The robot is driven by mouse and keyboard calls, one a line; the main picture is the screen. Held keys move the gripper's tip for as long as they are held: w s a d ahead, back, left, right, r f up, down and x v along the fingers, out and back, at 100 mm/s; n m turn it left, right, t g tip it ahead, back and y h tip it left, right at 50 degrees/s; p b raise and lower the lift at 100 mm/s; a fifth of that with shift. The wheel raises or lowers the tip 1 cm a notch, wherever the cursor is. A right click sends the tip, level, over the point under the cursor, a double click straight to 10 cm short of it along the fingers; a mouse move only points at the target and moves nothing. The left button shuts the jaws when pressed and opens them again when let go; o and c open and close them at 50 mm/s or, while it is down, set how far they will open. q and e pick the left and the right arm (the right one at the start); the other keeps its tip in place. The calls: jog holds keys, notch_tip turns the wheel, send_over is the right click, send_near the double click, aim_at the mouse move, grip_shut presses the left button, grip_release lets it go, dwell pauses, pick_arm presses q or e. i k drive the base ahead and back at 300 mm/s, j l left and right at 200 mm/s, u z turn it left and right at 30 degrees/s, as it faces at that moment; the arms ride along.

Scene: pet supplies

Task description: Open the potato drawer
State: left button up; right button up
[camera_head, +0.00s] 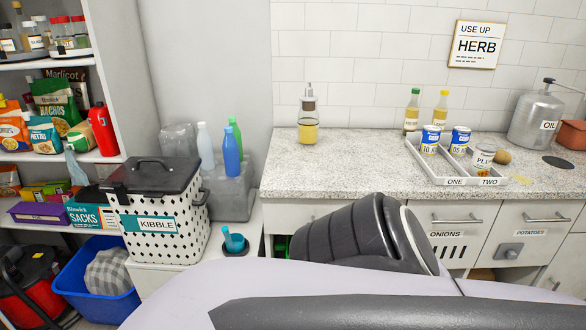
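The potato drawer (555,240) is at the right under the counter, with a white front labelled POTATOES. It looks shut. A metal bar handle (547,219) runs across its upper part, and a grey plate with a knob (509,251) sits at its lower left. A large white and dark grey arm link of mine crosses the lower foreground.
The onions drawer (453,246), with a slotted front, is just left of the potato drawer. The counter (340,165) above holds bottles, a tray with cans (424,173) and an oil can (537,118). A kibble bin (160,215) and blue crate (85,288) stand left.

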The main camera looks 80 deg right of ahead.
aim_at(542, 225)
jog(key=z, duration=4.15)
jog(key=i+l+u, duration=0.3)
jog(key=i+l, duration=1.4)
jog(key=i, duration=0.05)
